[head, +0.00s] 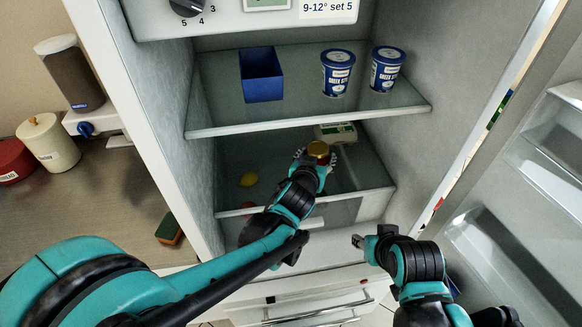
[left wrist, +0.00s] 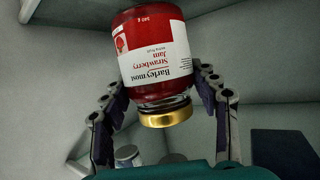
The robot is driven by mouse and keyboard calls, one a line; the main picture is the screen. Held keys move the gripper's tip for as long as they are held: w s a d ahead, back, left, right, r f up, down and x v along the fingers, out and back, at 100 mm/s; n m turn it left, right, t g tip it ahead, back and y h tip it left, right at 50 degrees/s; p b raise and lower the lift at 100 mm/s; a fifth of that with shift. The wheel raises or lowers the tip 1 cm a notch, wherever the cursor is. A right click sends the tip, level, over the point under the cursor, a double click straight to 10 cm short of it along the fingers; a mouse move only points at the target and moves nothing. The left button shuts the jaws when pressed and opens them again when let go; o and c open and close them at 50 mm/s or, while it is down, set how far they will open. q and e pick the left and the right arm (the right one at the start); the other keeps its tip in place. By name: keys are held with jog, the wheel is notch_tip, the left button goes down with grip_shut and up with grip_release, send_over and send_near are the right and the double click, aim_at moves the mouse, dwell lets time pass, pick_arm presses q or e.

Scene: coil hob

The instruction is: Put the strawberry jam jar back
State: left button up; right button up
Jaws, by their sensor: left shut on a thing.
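The strawberry jam jar (left wrist: 153,50), red with a white label and gold lid, is between the two fingers of my left gripper (left wrist: 160,95). In the head view my left gripper (head: 317,160) reaches into the open fridge over the lower glass shelf (head: 350,181). The jar's gold lid (head: 318,149) faces up there; the gripper hides most of its body. I cannot tell whether the jar touches the shelf. My right gripper (head: 359,241) is outside the fridge, in front of the drawer; its finger opening is not clear.
The upper shelf (head: 300,118) holds a blue box (head: 262,76) and two blue-and-white tubs (head: 337,73), (head: 386,69). The fridge door (head: 545,180) stands open at right.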

pick_arm(q)
jog(key=w+a+f+b, duration=0.1)
jog(key=w+a+f, duration=0.1)
jog(key=f, duration=0.1)
jog(key=w+a+f+b, duration=0.2)
jog(key=f, duration=0.1)
jog(key=w+a+f+b, duration=0.1)
jog(key=w+a+f, duration=0.1)
jog(key=f, duration=0.1)
jog(key=shift+a+f+b, duration=0.15)
jog(key=shift+f+b, duration=0.1)
jog(key=shift+b, duration=0.15)
jog(key=shift+r, duration=0.15)
jog(key=o, duration=1.7)
